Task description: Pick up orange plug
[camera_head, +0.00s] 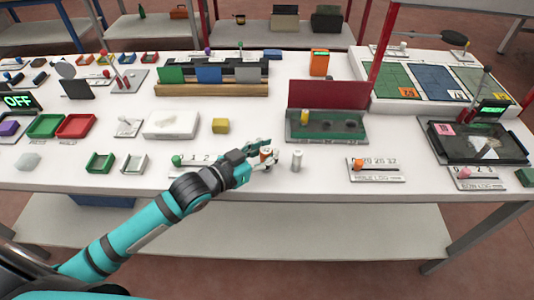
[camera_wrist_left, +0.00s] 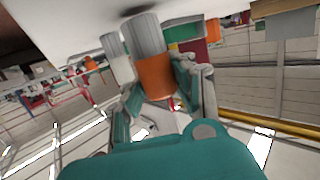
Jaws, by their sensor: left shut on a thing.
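The orange plug (camera_head: 265,152) is at the front of the white table, partly hidden by my fingers in the head view. In the left wrist view the orange plug (camera_wrist_left: 156,76) shows an orange band and a ribbed grey end, with the fingers on both sides of it. My left gripper (camera_head: 264,156) is shut on it; the gripper also shows in the left wrist view (camera_wrist_left: 160,88). The grey end is close to the white surface; I cannot tell whether it touches. My right gripper is not in view.
A pale grey cylinder (camera_head: 297,159) stands just right of the gripper. Behind is a green holder (camera_head: 345,134) with a raised red panel and a yellow plug (camera_head: 305,116).

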